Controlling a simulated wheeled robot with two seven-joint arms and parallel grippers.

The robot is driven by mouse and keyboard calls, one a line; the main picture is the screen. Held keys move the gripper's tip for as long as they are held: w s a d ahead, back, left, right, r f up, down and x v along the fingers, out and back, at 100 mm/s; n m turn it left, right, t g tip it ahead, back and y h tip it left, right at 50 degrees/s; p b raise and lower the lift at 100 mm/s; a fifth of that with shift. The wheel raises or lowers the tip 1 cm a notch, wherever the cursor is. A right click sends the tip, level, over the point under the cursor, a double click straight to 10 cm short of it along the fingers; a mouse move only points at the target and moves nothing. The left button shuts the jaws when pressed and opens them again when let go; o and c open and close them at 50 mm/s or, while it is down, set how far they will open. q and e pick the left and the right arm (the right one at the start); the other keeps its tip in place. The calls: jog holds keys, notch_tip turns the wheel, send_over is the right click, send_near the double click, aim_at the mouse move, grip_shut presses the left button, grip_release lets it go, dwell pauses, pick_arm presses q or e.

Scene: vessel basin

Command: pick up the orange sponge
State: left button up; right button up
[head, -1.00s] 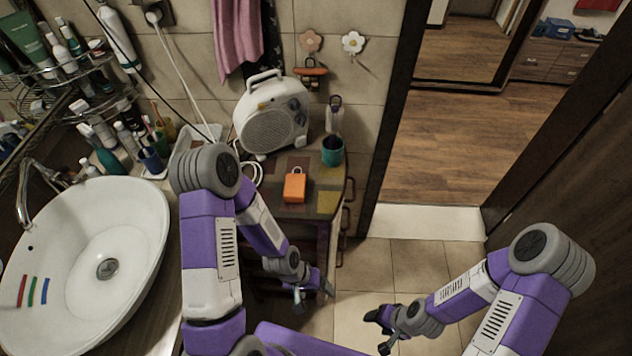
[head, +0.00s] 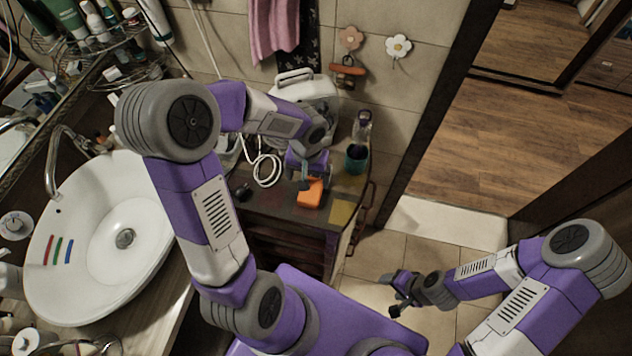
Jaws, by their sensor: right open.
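The orange sponge (head: 312,195) lies on the small patterned cabinet top, left of a teal cup (head: 356,158). My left gripper (head: 306,184) reaches over the cabinet from behind and is right at the sponge's far left side, covering part of it. Its fingers are small and partly hidden by its own body, so I cannot tell whether they are open or touch the sponge. My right gripper (head: 389,294) is open and empty over the tiled floor, well away from the cabinet.
A white heater (head: 312,92) stands behind the sponge, partly hidden by my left arm. A white cable (head: 266,172) lies coiled left of the sponge. A clear bottle (head: 362,127) stands behind the cup. The white basin (head: 85,250) is at the left.

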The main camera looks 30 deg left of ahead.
aim_at(311, 189)
pick_arm(q)
jog(key=f, duration=0.6)
jog(key=shift+s+d+f+b, duration=0.2)
jog(key=shift+d+f+b, duration=0.1)
jog(key=shift+d, duration=0.1)
jog(key=shift+r, duration=0.1)
jog(key=c, duration=1.1)
notch_tip(311, 189, up, 10)
jog(key=shift+p, duration=0.7)
